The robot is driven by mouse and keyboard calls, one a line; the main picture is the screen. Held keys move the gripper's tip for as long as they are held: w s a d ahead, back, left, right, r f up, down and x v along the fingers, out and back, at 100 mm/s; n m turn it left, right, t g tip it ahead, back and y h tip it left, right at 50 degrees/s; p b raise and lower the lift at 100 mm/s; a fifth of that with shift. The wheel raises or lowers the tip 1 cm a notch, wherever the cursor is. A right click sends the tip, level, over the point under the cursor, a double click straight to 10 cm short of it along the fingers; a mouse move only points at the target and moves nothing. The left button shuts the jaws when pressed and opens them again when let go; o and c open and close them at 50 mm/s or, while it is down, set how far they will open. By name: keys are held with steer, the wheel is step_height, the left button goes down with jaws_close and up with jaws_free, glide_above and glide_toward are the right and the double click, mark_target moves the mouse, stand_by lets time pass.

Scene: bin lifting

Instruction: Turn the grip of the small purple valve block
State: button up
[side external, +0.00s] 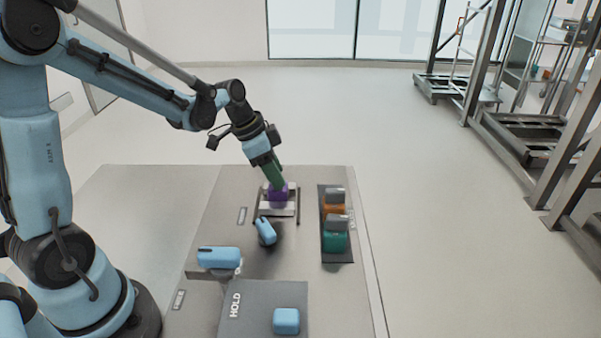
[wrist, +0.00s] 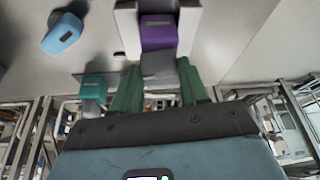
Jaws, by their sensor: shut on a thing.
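The small purple valve block (side external: 277,194) sits in a pale holder (side external: 288,209) on the far part of the table in the side external view. In the wrist view the purple block (wrist: 158,34) is at the top centre, with its grey grip (wrist: 160,66) on the near side. My gripper (side external: 275,184) reaches down from the upper left, tilted, with its green fingers at the block. In the wrist view my gripper (wrist: 158,72) has one finger on each side of the grey grip and is shut on it. The side external view hides the grip behind the fingers.
An orange block (side external: 334,209) and a teal block (side external: 334,242), both grey-topped, stand on a dark plate to the right. Blue pieces lie nearer: a small one (side external: 265,231), a larger one (side external: 218,257) and one (side external: 286,320) on the grey HOLD pad (side external: 262,297).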

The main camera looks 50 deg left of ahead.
steer(key=shift+m+g+h, duration=0.3)
steer(key=shift+m, duration=0.7)
steer(key=o, duration=1.1)
steer(key=shift+a, duration=0.1)
steer(key=v, duration=1.2)
